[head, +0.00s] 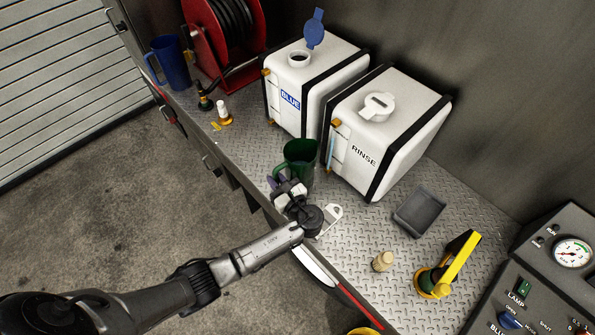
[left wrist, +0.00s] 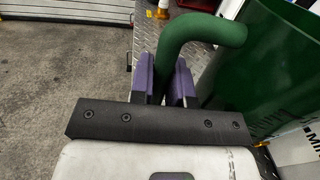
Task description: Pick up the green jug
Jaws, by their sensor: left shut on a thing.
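The green jug (head: 301,156) stands upright on the metal deck, in front of the white tanks, with its handle toward the left. In the left wrist view the jug's green wall (left wrist: 266,70) fills the right side, and its handle (left wrist: 193,32) curves over to the left. My left gripper (head: 284,188) is at the jug's handle. In the left wrist view its purple finger pads (left wrist: 167,80) are shut on the lower part of the handle. Whether the jug's base touches the deck is hidden behind my gripper. My right gripper is not in view.
A white tank marked BLUE (head: 305,75) and one marked RINSE (head: 385,135) stand behind the jug. A blue jug (head: 170,63) and red hose reel (head: 222,40) are at the far left.

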